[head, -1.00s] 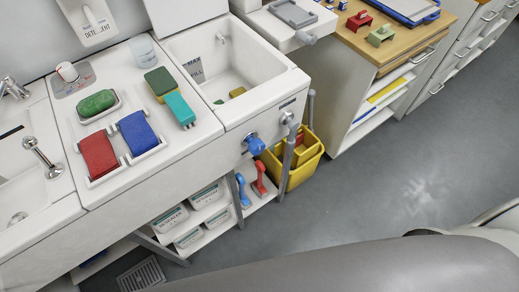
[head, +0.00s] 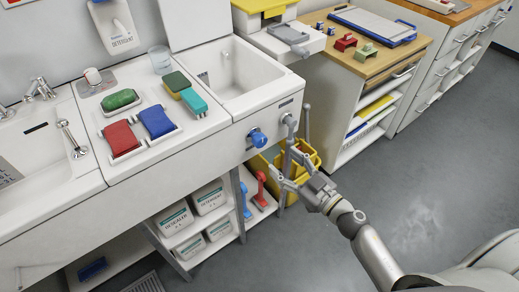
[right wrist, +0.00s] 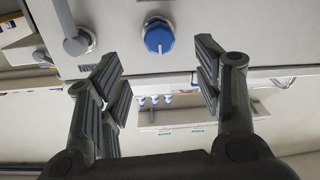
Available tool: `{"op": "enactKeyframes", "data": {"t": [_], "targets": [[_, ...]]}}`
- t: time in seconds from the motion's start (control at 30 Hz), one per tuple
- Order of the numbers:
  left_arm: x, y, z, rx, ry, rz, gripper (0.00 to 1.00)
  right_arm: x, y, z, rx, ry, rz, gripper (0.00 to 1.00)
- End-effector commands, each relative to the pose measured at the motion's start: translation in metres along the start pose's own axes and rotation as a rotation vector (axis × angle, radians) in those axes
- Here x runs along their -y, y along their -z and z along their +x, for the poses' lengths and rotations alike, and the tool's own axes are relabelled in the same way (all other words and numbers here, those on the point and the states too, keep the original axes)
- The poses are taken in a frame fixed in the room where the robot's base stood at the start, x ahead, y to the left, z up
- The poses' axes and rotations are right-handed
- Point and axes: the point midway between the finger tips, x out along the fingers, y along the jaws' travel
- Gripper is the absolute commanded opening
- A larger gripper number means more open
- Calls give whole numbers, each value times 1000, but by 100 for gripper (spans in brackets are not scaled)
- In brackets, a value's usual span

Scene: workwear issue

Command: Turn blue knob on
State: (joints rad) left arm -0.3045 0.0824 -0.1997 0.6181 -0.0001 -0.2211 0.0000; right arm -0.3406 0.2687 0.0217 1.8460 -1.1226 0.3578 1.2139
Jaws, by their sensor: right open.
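The blue knob (head: 257,138) sits on the front face of the white sink unit, below the basin. It also shows in the right wrist view (right wrist: 158,37), with a white mark on its rim, ahead of and between my open fingers. My right gripper (head: 290,166) is open and empty, to the right of the knob and a little lower in the head view; it is apart from the knob. In the right wrist view the right gripper (right wrist: 160,85) has its two fingers spread wide. My left gripper is not in view.
A grey lever handle (head: 290,120) is beside the knob, also in the right wrist view (right wrist: 77,42). A yellow bucket (head: 306,158) stands behind my right gripper. A shelf below holds white containers (head: 210,197). The floor at right is clear.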

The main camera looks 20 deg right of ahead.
Motion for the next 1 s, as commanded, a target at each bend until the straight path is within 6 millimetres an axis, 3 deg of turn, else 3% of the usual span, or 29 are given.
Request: {"op": "enactKeyframes", "data": {"t": [0.23,0.6,1.0], "targets": [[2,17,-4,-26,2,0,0,-1,2,34,-3,-1,0,60],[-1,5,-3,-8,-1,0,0,0,0,94,-1,-2,1,60],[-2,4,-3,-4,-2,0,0,0,0,106,0,-1,1,60]]}}
